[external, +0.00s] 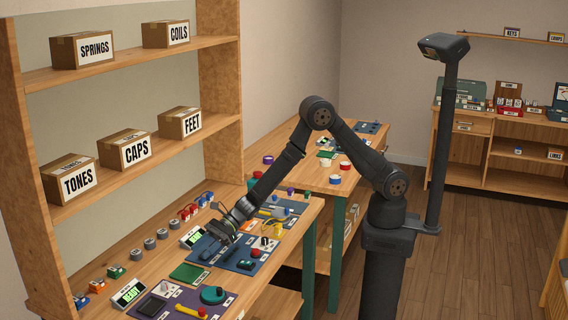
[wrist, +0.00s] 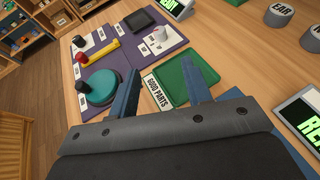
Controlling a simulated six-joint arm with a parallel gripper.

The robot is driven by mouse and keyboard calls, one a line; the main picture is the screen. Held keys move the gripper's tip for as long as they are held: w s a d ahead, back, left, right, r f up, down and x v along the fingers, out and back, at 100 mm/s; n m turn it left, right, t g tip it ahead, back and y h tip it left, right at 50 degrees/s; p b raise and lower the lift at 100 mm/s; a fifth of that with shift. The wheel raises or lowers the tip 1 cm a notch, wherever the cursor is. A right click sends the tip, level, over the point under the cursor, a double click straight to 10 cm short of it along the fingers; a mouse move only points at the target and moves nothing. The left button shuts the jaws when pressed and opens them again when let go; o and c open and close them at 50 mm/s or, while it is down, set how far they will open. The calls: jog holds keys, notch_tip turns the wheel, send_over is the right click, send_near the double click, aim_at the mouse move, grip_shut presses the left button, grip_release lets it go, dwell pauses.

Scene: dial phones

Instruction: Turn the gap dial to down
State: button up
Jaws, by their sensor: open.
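I cannot read which control is labelled gap. A small white dial with a mark on it (wrist: 159,35) stands on a purple mat (wrist: 140,57) in the wrist view, beside a black screen. Another white knob panel (external: 265,243) is on the dark blue mat in the external view. My gripper (external: 222,232) is over the blue mat at the bench's middle. In the wrist view my gripper (wrist: 160,74) has its two blue fingers wide apart with nothing between them. The fingers point toward the green tray and purple mat.
A green tray (wrist: 172,88) marked GOOD PARTS lies ahead of the fingers. A teal round crank (wrist: 101,88) and a yellow lever (wrist: 100,49) stand on the purple mat. A shelf with boxes (external: 122,149) rises behind.

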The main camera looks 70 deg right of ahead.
aim_at(165, 282)
jog(key=shift+v, duration=0.8)
jog(key=w+n+g, duration=0.2)
jog(key=w, duration=0.1)
jog(key=w+n+g, duration=0.2)
jog(key=w+g, duration=0.1)
jog(key=shift+w+a+f+n+y, duration=0.2)
jog(key=shift+w+n+y, duration=0.1)
jog(key=shift+w+y, duration=0.1)
jog(key=x, duration=1.7)
jog(key=shift+s+a, duration=0.1)
jog(key=shift+s, duration=0.2)
